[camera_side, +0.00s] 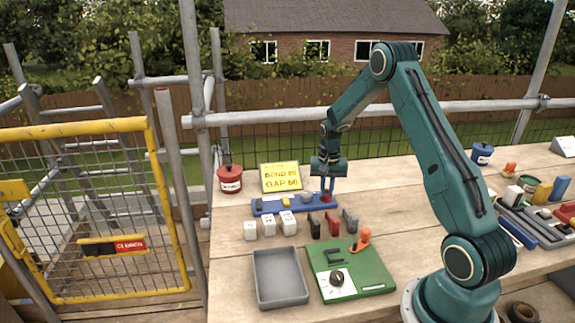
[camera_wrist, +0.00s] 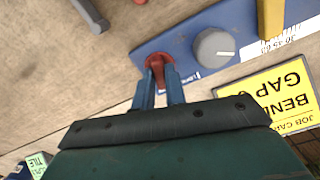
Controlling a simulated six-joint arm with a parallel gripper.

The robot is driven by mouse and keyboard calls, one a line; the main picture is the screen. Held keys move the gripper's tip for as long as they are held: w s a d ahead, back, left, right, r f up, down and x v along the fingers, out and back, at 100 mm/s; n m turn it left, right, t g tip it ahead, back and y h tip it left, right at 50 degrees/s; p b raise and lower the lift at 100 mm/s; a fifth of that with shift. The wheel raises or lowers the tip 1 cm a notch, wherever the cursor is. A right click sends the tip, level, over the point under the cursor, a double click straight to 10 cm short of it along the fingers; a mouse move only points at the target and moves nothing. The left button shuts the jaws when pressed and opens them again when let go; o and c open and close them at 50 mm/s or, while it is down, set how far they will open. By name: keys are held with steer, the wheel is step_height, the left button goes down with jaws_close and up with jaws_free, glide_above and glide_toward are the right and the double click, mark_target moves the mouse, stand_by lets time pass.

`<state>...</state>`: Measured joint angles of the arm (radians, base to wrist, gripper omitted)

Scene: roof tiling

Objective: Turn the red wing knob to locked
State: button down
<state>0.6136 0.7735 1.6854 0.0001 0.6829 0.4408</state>
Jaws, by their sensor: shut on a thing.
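The red wing knob (camera_wrist: 158,62) sits near one end of a blue panel (camera_wrist: 185,45). In the side view the knob (camera_side: 327,197) is at the right end of the blue panel (camera_side: 268,208). My gripper (camera_wrist: 158,75) is shut on the red knob, with one blue finger on each side of it. In the side view my gripper (camera_side: 327,188) points down at the knob. The fingers hide part of the knob, and I cannot read its lock marking. A grey round dial (camera_wrist: 215,45) and a yellow lever (camera_wrist: 270,18) are on the same panel.
A yellow job card (camera_side: 281,178) stands behind the panel. White blocks (camera_side: 268,224) and dark and red clips (camera_side: 332,224) stand in front. A grey tray (camera_side: 279,278) and a green board (camera_side: 350,272) lie nearer. A red pot (camera_side: 230,180) is at left.

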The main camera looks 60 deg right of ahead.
mark_target(326, 192)
steer(key=shift+n, duration=1.5)
steer(key=c, duration=1.4)
jaws_free()
steer(key=shift+c, duration=0.2)
step_height(326, 192, up, 14)
